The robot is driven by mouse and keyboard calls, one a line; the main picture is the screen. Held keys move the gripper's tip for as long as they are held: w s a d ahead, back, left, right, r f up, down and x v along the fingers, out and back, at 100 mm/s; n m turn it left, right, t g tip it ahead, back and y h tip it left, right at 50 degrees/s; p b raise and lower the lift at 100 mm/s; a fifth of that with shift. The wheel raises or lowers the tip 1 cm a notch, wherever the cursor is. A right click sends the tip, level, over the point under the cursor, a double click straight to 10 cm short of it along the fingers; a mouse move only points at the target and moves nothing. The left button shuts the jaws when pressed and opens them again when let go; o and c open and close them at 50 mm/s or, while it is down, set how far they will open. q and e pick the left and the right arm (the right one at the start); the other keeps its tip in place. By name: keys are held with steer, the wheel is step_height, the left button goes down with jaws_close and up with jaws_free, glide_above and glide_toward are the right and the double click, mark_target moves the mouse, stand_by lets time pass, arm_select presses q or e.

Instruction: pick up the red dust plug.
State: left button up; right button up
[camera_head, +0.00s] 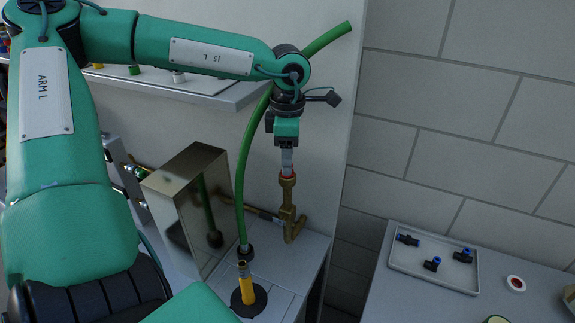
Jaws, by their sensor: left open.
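My right gripper is not in view.
A green hose (242,165) rises close left of the gripper from a dark fitting. A metal box (186,205) and a yellow-handled part (246,290) stand nearby.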

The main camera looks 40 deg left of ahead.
arm_select(q)
steer(key=shift+a+f, duration=0.1)
steer(key=shift+f, duration=1.2)
steer(key=c, duration=1)
steer(key=shift+r, duration=0.1)
steer(key=shift+c, duration=0.2)
